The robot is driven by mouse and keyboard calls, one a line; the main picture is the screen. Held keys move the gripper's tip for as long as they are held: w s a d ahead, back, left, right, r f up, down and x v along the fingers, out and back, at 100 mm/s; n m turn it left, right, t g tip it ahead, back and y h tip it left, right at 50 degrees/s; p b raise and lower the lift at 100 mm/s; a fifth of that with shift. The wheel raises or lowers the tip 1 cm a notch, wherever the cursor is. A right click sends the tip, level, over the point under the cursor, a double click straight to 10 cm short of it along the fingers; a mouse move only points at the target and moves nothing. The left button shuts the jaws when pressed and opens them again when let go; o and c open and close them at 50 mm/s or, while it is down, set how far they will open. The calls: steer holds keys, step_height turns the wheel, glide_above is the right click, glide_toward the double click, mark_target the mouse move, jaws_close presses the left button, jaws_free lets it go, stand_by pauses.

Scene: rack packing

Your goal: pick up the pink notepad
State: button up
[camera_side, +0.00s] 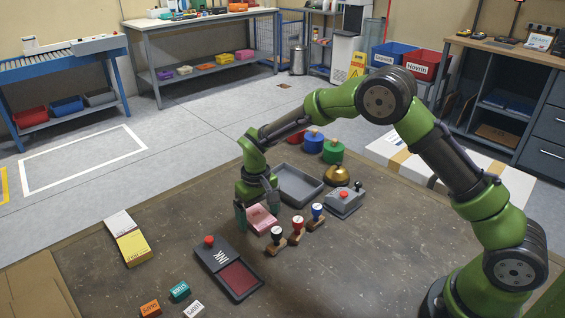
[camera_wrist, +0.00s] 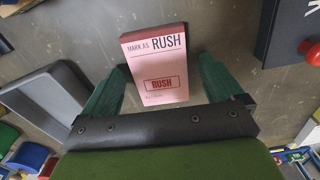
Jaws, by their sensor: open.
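The pink notepad (camera_side: 262,218) lies on the brown table, with my gripper (camera_side: 258,219) lowered over it. In the wrist view the notepad (camera_wrist: 156,70) carries the words "MARK AS RUSH" and a red "RUSH" stamp mark. The fingers stand apart on either side of the pad, with a narrow gap showing on the right. I cannot tell how far down they reach beside it.
A grey tray (camera_side: 299,186) stands close behind my gripper. A dark ink pad box (camera_side: 228,268) lies in front, and a yellow-and-white pad (camera_side: 127,238) is at left. The table between these is bare.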

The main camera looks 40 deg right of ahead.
steer(key=c, duration=1.2)
steer(key=shift+o, duration=0.2)
steer(key=shift+r, duration=0.1)
